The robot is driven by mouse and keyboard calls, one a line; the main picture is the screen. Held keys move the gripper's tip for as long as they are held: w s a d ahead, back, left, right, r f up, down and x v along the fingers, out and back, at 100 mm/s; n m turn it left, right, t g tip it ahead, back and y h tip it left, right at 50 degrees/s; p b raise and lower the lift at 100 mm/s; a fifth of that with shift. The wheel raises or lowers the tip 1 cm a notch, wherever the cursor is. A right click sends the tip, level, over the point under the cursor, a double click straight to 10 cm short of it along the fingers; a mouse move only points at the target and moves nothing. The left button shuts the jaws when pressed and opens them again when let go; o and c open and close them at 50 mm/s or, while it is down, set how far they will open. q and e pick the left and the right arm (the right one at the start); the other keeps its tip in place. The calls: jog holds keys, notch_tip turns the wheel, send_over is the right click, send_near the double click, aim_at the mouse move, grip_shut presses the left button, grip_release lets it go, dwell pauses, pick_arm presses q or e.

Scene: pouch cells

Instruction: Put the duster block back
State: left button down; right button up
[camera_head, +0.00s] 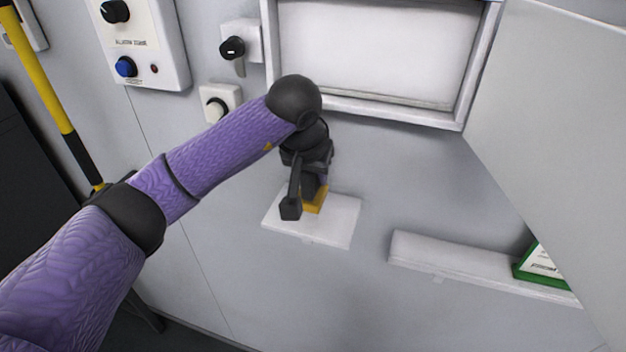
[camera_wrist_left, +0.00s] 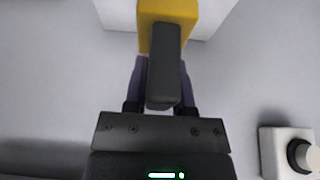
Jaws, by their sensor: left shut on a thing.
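The duster block has a yellow body (camera_head: 315,200) and a dark handle. In the head view it is at a small white shelf (camera_head: 335,225) on the grey wall, mostly hidden behind my left gripper (camera_head: 308,188). In the left wrist view the yellow part (camera_wrist_left: 168,14) is at the top, against the white shelf (camera_wrist_left: 118,12). Its dark handle (camera_wrist_left: 165,70) lies between the fingers of my left gripper (camera_wrist_left: 160,88), which is shut on it. I cannot tell whether the block rests fully on the shelf. My right gripper is not in view.
A longer white ledge (camera_head: 450,262) with a green-framed card (camera_head: 540,265) is to the right. Above is a framed white recess (camera_head: 375,50) with an open door panel (camera_head: 560,120). Knobs (camera_head: 232,48) and a control box (camera_head: 140,45) are at upper left. A yellow-black pole (camera_head: 45,90) stands left.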

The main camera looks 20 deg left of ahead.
aim_at(313, 189)
pick_arm(q)
notch_tip(313, 189, down, 3)
jog(key=shift+f+p, duration=0.1)
jog(key=shift+p, duration=0.55)
jog(key=shift+w+f+p, duration=0.2)
jog(key=shift+p, duration=0.1)
jog(key=shift+f, duration=0.1)
jog(key=shift+c, duration=2.2)
grip_release()
jog(key=b+v, duration=0.3)
jog(key=v, duration=0.9)
